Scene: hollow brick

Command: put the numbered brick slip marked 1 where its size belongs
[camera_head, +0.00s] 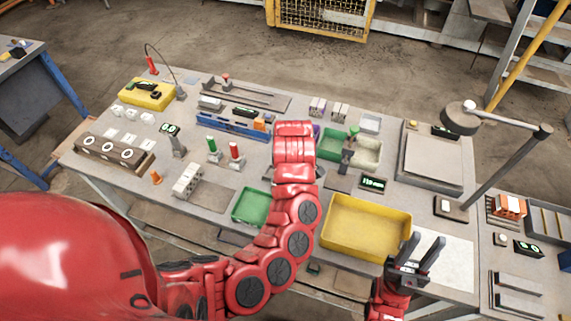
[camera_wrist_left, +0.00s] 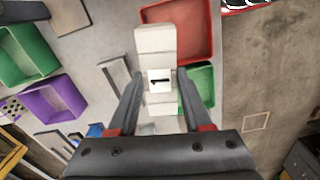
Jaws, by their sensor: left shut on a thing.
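The white brick slip marked 1 (camera_wrist_left: 155,45) is between the fingers of my left gripper (camera_wrist_left: 160,92) in the left wrist view. It is a long pale piece with cross grooves, and its number label faces the camera. My left gripper is shut on it. In the head view my left arm covers the gripper and the slip. Below the slip in the wrist view are a red tray (camera_wrist_left: 207,30), a green tray (camera_wrist_left: 200,82), a purple tray (camera_wrist_left: 48,100) and another green tray (camera_wrist_left: 25,55). My right gripper (camera_head: 428,239) is open and empty beside the yellow tray.
The large yellow tray (camera_head: 350,250) stands at the front of the workbench. A green tray (camera_head: 250,206) stands left of my left arm. A lamp arm (camera_head: 500,165) rises at the right, near a grey plate (camera_head: 432,158).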

